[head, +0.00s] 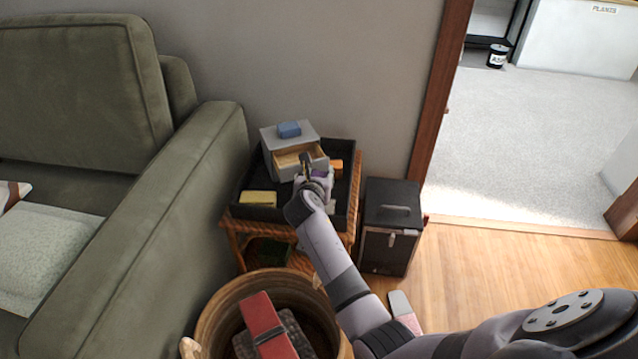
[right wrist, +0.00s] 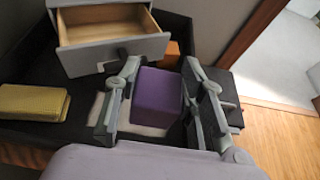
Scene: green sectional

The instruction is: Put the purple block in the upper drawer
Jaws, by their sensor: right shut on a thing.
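The purple block (right wrist: 157,97) sits between the two fingers of my right gripper (right wrist: 161,76) in the right wrist view. The gripper is shut on it. In the head view my right gripper (head: 312,176) is over the black tray, just in front of the small grey drawer unit (head: 270,144), and mostly hides the block. The upper drawer (head: 290,157) is pulled open, with a bare wooden inside. It also shows in the right wrist view (right wrist: 100,30), beyond the block and to its left; it looks empty. My left gripper is not in view.
A blue block (head: 289,130) lies on top of the unit. A yellow item (head: 258,198) and an orange item (head: 336,168) lie in the black tray (head: 344,206). A black box (head: 392,205) stands right of the table, a basket (head: 218,306) in front, a green sofa (head: 165,215) at left.

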